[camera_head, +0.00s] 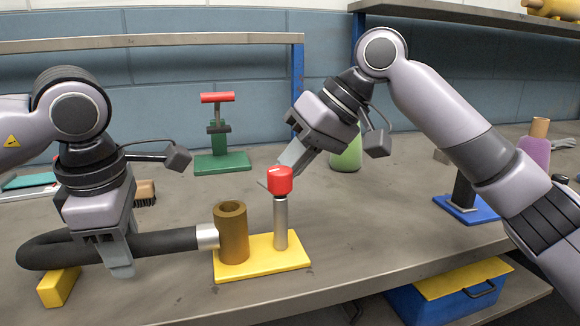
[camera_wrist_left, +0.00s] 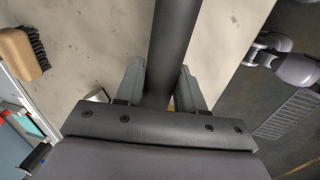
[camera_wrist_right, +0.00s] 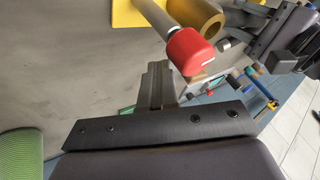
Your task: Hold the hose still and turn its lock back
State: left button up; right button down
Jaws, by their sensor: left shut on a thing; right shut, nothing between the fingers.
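The black hose (camera_head: 165,243) runs level above the bench, with a silver end (camera_head: 207,236) at the side of a brown cylinder (camera_head: 232,240) on a yellow plate (camera_head: 284,258). My left gripper (camera_head: 118,256) is shut around the hose, which also shows between its fingers in the left wrist view (camera_wrist_left: 172,45). A red cap (camera_head: 280,180) with a pale mark tops an upright metal post (camera_head: 281,225) on the same plate. My right gripper (camera_head: 275,177) is shut and empty, close beside the cap; its closed fingers (camera_wrist_right: 155,75) show just left of the cap (camera_wrist_right: 190,52) in the right wrist view. Contact is unclear.
A green stand with a red handle (camera_head: 217,120) is behind. A green bottle (camera_head: 346,153) stands behind my right gripper. A brush (camera_head: 145,193) lies behind my left gripper. A yellow block (camera_head: 58,288) is at the front left. The bench edge is close in front.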

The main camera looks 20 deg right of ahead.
jog(key=shift+w+a, duration=0.15)
jog(key=shift+a, duration=0.2)
jog(key=shift+w+a, duration=0.1)
jog(key=shift+a, duration=1.05)
jog(key=shift+d, duration=0.1)
dwell(1.1)
